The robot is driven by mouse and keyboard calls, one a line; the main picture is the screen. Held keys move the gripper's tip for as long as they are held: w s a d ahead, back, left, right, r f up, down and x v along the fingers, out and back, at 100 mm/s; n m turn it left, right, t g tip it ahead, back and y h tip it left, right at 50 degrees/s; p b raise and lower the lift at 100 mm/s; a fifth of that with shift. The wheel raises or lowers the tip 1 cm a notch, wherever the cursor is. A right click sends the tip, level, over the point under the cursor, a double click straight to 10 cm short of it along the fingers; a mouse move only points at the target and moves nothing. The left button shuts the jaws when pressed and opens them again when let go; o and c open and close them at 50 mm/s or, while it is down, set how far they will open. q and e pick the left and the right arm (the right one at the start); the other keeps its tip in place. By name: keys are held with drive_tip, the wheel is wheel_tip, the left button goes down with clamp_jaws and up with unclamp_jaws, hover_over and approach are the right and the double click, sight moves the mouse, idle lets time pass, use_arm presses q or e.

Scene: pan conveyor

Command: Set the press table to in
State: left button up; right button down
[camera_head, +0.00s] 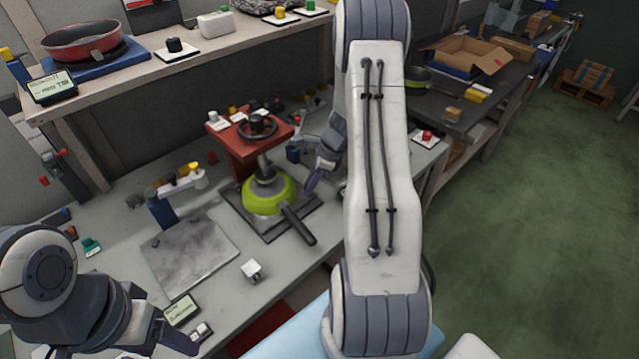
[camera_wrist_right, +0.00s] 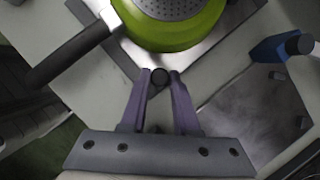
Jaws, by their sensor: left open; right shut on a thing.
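The press (camera_head: 262,140) is a red block with a dark handwheel on top. In front of it is the press table, a flat metal plate (camera_head: 240,222), also in the right wrist view (camera_wrist_right: 225,75). A lime-green pan (camera_head: 262,203) lies upside down on the plate, its perforated base (camera_wrist_right: 165,8) up, its black handle toward the front. A dark stamp hangs over it in the head view. My right gripper (camera_wrist_right: 160,85) is shut on a dark round knob (camera_wrist_right: 160,77) at the plate's edge. My left gripper (camera_head: 125,345) is open and empty at the lower left.
A grey slab (camera_head: 190,255) with a small blue-based arm (camera_head: 162,208) lies left of the press table. A small white block (camera_head: 252,271) and a display (camera_head: 181,309) are near the bench's front. A red pan (camera_head: 82,40) stands on the upper shelf.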

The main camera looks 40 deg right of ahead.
drive_tip(key=shift+w+d+r, duration=0.15)
drive_tip(key=shift+w, duration=0.15)
drive_tip(key=c, duration=0.7)
unclamp_jaws()
drive_tip(key=shift+o, duration=0.2)
drive_tip(key=v, duration=1)
drive_tip(key=shift+s, duration=0.15)
drive_tip(key=shift+r, duration=0.1)
